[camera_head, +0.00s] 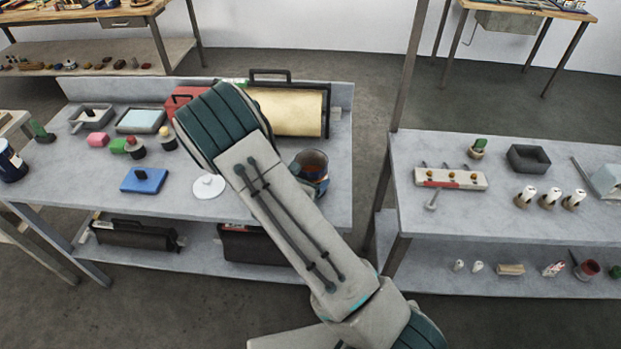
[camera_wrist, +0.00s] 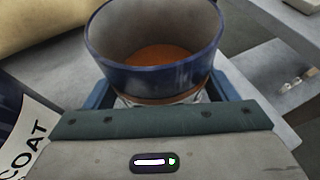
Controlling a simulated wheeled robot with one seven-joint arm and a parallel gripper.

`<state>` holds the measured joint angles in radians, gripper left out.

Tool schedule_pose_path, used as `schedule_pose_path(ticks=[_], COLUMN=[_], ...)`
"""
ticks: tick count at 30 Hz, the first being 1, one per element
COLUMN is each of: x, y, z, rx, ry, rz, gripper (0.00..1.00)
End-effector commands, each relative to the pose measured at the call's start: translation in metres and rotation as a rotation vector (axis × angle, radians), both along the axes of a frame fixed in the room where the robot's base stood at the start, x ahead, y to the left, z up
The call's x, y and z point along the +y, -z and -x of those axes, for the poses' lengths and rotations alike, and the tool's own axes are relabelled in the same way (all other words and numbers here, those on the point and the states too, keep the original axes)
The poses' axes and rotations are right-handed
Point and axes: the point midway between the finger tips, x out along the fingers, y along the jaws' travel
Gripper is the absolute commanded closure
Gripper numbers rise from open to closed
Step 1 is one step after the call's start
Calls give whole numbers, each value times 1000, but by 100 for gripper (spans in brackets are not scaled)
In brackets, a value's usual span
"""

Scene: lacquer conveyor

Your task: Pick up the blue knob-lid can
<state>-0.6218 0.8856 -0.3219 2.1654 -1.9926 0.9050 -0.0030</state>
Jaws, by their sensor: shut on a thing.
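A blue can (camera_wrist: 155,75) with an open top and orange-brown contents fills the upper middle of the wrist view. My gripper (camera_wrist: 162,98) is shut on its lower part, one finger on each side. No lid is on this can. A white round lid with a knob (camera_head: 208,188) lies flat on the bench, left of my arm. Whether the held can is lifted cannot be told.
A labelled can (camera_wrist: 25,135) reading "COAT" stands close at the left of the wrist view. A large tan roller (camera_head: 288,112) lies behind the held can. A blue block (camera_head: 144,180) and a dark blue can (camera_head: 10,165) are farther left. A gap separates the right bench (camera_head: 430,215).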

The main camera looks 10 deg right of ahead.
Motion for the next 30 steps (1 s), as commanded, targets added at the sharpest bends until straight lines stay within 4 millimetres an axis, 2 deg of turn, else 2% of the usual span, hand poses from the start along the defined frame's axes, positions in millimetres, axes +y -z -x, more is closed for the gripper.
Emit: schedule_pose_path(ticks=[11,20,30], x=[0,0,-18], y=[-13,-40,-63], z=[-1,-1,33], rx=[-4,-6,-3], ry=[0,1,2], rz=[0,-2,0], gripper=[58,58,58])
